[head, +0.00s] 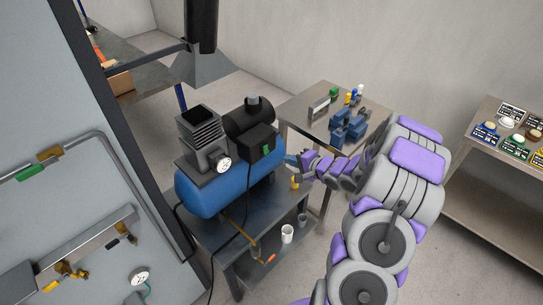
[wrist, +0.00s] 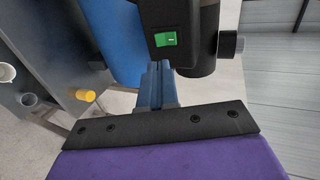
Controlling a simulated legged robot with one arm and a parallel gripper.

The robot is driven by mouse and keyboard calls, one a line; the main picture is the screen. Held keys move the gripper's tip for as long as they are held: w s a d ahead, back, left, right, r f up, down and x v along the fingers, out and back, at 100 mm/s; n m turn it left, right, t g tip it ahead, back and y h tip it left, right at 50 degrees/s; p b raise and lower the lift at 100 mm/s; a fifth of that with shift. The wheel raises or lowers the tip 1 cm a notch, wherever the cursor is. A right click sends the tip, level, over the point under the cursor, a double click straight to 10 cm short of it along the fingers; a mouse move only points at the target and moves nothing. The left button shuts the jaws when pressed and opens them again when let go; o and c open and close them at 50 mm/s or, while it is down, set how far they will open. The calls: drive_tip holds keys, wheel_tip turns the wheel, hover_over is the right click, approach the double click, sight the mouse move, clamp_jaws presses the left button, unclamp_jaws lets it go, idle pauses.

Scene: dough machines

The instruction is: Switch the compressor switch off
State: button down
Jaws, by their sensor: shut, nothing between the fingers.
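The compressor has a blue tank (head: 212,193) and stands on a dark metal table, with black machinery on top. Its green switch (head: 266,149) sits on a black box (head: 257,139) at the right end. In the wrist view the green switch (wrist: 166,39) shows a small white mark and lies just beyond my fingertips. My gripper (head: 290,160) is beside the right end of the compressor, its blue fingers shut and empty. In the wrist view my gripper (wrist: 160,66) points at the black box, below the switch. I cannot tell whether the fingertips touch the box.
A yellow knob (wrist: 85,96) shows by the table, left of my fingers. A white cup (head: 287,234) stands on the lower shelf. A metal table (head: 316,123) with blue parts is behind my arm. A wall panel with pipes (head: 65,160) is at the left.

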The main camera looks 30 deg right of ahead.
sight(266, 152)
drive_tip(key=b+x, duration=0.2)
drive_tip(key=x, duration=0.8)
drive_tip(key=shift+w+f+b, duration=0.2)
drive_tip(key=shift+w+b, duration=0.05)
drive_tip(key=shift+b, duration=0.05)
drive_tip(key=shift+t+p, duration=0.3)
drive_tip(key=shift+p, duration=0.9)
drive_tip(key=shift+w, duration=0.15)
drive_tip(key=shift+r, duration=0.15)
